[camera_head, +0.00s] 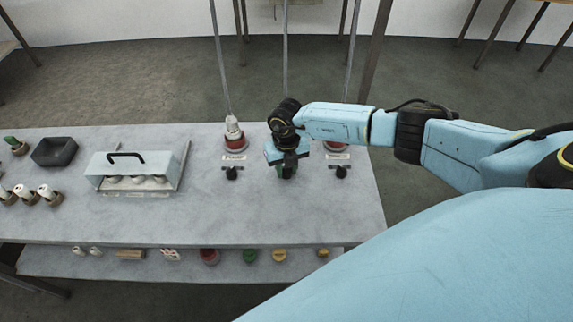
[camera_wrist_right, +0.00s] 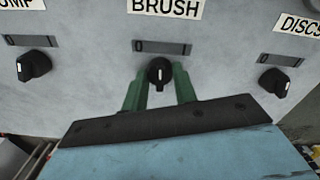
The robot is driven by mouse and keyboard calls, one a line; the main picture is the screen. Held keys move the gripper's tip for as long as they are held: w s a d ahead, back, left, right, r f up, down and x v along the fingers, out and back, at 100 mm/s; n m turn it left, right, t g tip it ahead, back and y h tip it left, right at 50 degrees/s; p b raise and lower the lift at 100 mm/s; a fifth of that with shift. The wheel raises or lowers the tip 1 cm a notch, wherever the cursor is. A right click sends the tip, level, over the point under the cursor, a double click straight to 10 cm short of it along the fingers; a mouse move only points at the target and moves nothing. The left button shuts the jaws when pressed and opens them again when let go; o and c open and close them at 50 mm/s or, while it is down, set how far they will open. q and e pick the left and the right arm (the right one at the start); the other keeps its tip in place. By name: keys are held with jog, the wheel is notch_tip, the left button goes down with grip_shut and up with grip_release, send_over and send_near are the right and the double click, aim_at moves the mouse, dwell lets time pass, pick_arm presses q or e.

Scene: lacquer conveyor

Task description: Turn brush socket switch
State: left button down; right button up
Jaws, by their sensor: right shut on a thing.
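The brush switch (camera_wrist_right: 160,72) is a black rotary knob with a white mark, below the BRUSH label (camera_wrist_right: 166,8) in the right wrist view. Its white mark stands about upright. My right gripper (camera_wrist_right: 160,90) has its green fingers on either side of this knob and is shut on it. In the head view my right gripper (camera_head: 288,172) reaches down to the middle of the three switches at the table's front part, and hides the brush socket and label. My left gripper is not in view.
Similar black knobs stand left (camera_head: 232,173) and right (camera_head: 341,171) of the brush switch. A red-based socket (camera_head: 235,141) with a cable is behind the left knob. A light-blue box (camera_head: 135,168) with a black handle and a dark tray (camera_head: 54,151) are farther left.

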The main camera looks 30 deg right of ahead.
jog(key=m+p, duration=0.1)
jog(key=m, duration=0.2)
jog(key=shift+r+m+p, duration=0.15)
jog(key=shift+m+p, duration=0.8)
jog(key=shift+m, duration=0.75)
jog(key=o, duration=1)
notch_tip(320, 180, up, 13)
jog(key=shift+r, duration=0.1)
